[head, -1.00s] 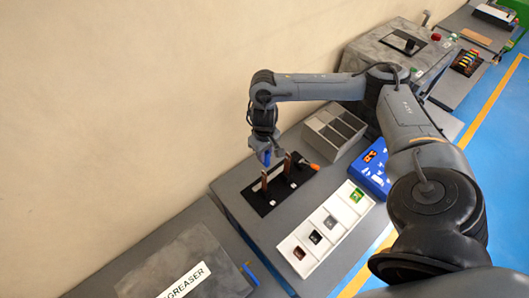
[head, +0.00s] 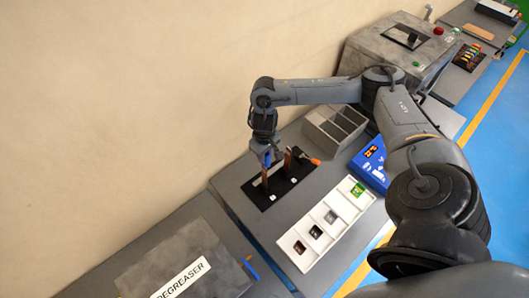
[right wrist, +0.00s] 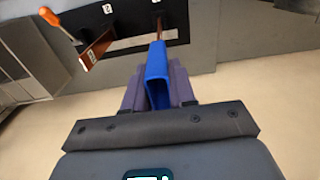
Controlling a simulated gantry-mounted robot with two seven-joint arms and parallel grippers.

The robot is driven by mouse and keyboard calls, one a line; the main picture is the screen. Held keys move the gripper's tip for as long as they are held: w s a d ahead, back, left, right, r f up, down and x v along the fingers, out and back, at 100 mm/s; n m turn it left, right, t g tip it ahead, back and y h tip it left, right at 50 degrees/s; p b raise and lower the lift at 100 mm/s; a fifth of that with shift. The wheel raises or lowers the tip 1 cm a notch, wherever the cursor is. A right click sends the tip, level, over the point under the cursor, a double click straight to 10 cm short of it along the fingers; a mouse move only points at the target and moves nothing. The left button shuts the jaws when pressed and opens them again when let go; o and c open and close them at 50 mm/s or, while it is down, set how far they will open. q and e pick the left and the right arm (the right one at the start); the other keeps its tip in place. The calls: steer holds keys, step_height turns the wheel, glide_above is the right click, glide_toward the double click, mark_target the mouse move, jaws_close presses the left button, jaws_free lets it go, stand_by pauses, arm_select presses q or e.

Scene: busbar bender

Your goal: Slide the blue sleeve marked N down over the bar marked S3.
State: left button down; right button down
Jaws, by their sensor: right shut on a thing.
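My right gripper (head: 265,156) is shut on the blue sleeve (right wrist: 157,76) and points down at the black base plate (head: 282,187). In the right wrist view the sleeve sits between the two fingers, its open near end showing. A copper bar (head: 265,181) stands upright under the sleeve; it also shows just beyond the sleeve's far end (right wrist: 159,28). I cannot tell whether the bar's tip is inside the sleeve. A second upright copper bar (head: 288,161) stands beside it, clear of the gripper. The N and S3 markings are not readable. My left gripper is not in view.
An orange-handled tool (head: 311,159) lies at the plate's right end. A degreaser-labelled unit (head: 190,268) is at the lower left.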

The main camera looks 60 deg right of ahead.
mark_target(265, 164)
steer(key=shift+f, duration=0.85)
steer(key=shift+f+b, duration=0.6)
steer(key=shift+f, duration=1.9)
steer(key=shift+f+b, duration=0.1)
steer(key=shift+b, duration=0.2)
steer(key=shift+c, duration=1.9)
jaws_free()
